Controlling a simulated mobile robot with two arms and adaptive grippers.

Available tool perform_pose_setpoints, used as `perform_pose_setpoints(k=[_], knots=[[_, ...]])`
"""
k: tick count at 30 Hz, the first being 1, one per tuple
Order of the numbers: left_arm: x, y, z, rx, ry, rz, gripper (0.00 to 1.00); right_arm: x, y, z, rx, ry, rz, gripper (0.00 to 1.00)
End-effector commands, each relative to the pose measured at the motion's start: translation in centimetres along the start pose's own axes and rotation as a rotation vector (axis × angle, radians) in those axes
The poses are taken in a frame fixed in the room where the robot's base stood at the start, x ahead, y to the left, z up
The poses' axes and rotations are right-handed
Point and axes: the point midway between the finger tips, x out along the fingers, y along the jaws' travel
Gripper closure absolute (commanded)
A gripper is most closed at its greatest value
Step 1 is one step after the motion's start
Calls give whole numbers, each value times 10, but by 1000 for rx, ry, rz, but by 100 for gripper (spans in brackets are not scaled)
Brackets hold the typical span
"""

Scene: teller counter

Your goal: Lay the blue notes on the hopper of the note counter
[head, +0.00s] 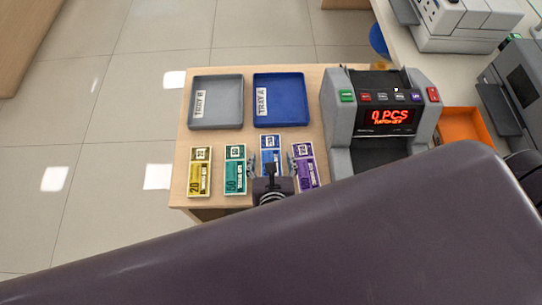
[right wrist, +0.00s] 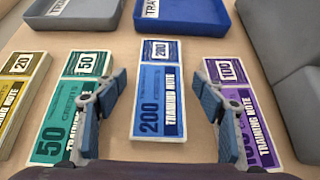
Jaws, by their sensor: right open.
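The blue notes (head: 269,156) lie as a flat stack on the counter, between the green and purple stacks. In the right wrist view the blue notes (right wrist: 159,88) are marked 200 and sit between my fingers. My right gripper (head: 271,168) is open, with one finger on each side of the blue stack and apart from it; it also shows in the right wrist view (right wrist: 160,105). The note counter (head: 382,115) stands to the right, its red display reading 0 PCS. Its hopper (head: 375,80) at the top looks empty. My left gripper is not seen.
Yellow notes (head: 200,172), green notes (head: 235,170) and purple notes (head: 306,166) lie in the same row. A grey tray (head: 217,123) and a blue tray (head: 282,121) stand behind them. An orange tray (head: 466,124) is right of the counter machine. My arm covers the front.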

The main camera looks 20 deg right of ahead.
Motion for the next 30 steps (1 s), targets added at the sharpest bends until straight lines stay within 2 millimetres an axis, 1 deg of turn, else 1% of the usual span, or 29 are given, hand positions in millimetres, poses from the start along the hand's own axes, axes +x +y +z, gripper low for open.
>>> perform_pose_setpoints(k=[4, 5, 15, 17, 25, 30], knots=[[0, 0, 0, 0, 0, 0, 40, 0, 0, 0, 0, 1, 0, 36], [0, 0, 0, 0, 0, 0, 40, 0, 0, 0, 0, 1, 0, 38], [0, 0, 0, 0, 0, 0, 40, 0, 0, 0, 0, 1, 0, 76], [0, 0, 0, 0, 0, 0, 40, 0, 0, 0, 0, 0, 0, 81], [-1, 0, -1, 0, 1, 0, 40, -1, 0, 1, 0, 0, 0, 81], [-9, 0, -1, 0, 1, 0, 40, -3, -2, 6, -1, 0, 0, 81]])
